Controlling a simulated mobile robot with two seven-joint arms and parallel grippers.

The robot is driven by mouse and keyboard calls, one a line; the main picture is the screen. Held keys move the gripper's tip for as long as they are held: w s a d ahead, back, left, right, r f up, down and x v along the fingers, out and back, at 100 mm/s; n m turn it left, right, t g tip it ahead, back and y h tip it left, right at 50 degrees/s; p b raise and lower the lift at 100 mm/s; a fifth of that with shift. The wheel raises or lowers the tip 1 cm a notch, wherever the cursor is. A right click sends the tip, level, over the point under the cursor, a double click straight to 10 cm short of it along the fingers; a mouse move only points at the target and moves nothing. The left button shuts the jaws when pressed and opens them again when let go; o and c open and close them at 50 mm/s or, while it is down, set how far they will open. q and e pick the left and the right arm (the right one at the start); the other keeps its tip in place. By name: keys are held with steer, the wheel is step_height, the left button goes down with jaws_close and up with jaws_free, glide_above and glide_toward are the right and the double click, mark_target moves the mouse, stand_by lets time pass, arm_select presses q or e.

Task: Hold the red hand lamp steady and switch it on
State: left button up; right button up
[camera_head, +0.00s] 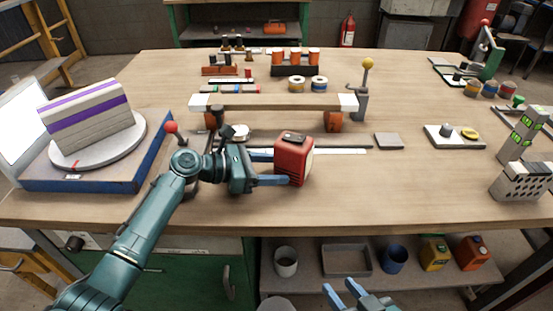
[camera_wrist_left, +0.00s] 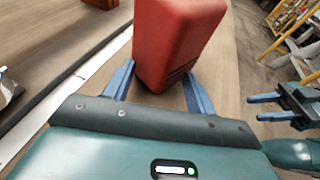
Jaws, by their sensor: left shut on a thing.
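The red hand lamp (camera_head: 292,162) stands upright on the workbench near its front middle, with a dark part on its top and a pale rim on its right side. My left gripper (camera_head: 274,167) comes in from the left and is shut on the lamp's body. In the left wrist view the lamp (camera_wrist_left: 178,42) sits between the two blue fingers of the left gripper (camera_wrist_left: 160,90). The switch cannot be made out clearly. My right gripper (camera_head: 344,290) is low in front of the bench, empty, with its fingers apart; it also shows in the left wrist view (camera_wrist_left: 262,107).
A beam on orange supports (camera_head: 280,102) lies behind the lamp. A turntable (camera_head: 98,147) with a striped block stands at the left, beside a red-knobbed lever (camera_head: 171,127). A grey plate (camera_head: 389,141) lies to the right. The bench front right of the lamp is clear.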

arm_select(q)
jaws_close()
stand_by(0.3)
steer(key=c, duration=1.1)
jaws_free()
